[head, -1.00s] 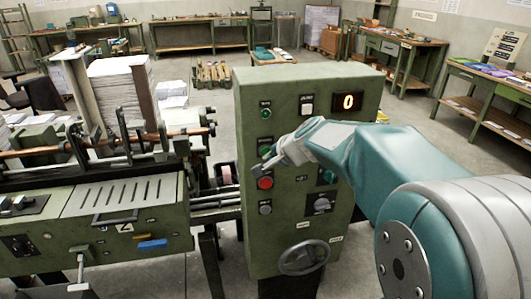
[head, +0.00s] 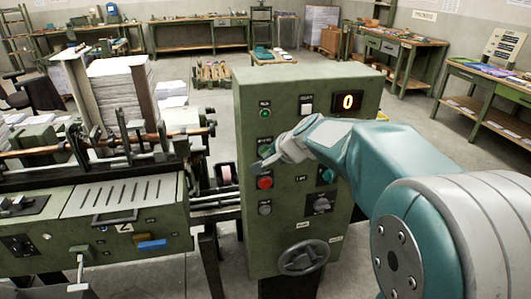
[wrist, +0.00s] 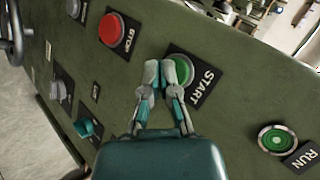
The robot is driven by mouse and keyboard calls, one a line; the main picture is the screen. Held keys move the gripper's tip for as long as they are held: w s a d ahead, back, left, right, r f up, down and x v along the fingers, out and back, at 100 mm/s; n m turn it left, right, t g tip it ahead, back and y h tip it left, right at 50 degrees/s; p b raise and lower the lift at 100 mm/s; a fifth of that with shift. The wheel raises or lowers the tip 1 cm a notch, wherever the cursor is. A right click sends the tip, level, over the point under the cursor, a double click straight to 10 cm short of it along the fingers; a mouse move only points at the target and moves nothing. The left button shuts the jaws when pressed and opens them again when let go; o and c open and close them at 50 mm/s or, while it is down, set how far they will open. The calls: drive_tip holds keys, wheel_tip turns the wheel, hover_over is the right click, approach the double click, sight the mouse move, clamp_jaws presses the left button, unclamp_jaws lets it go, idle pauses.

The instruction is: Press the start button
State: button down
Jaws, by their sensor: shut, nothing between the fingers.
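The start button is a green round button on a black START plate, in the wrist view (wrist: 181,69). It is partly hidden by a finger. In the head view the start button (head: 265,144) shows just above my fingertips. My gripper (wrist: 158,68) is shut and empty, its tips just left of the button's middle in the wrist view. I cannot tell whether they touch it. In the head view my gripper (head: 258,165) is in front of the green control cabinet (head: 285,222), between the start button and the red stop button.
The red stop button (wrist: 118,30) is close to my fingers, with a lit green RUN button (wrist: 277,140) on the other side. The cabinet has a handwheel (head: 304,257) and a display reading 0 (head: 347,102). A machine with paper stacks (head: 122,92) stands left.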

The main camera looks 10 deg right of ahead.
drive_tip(key=shift+w, duration=0.45)
idle(0.6)
drive_tip(key=shift+s, duration=0.85)
drive_tip(key=shift+s, duration=0.1)
drive_tip(key=s, duration=0.5)
idle(0.8)
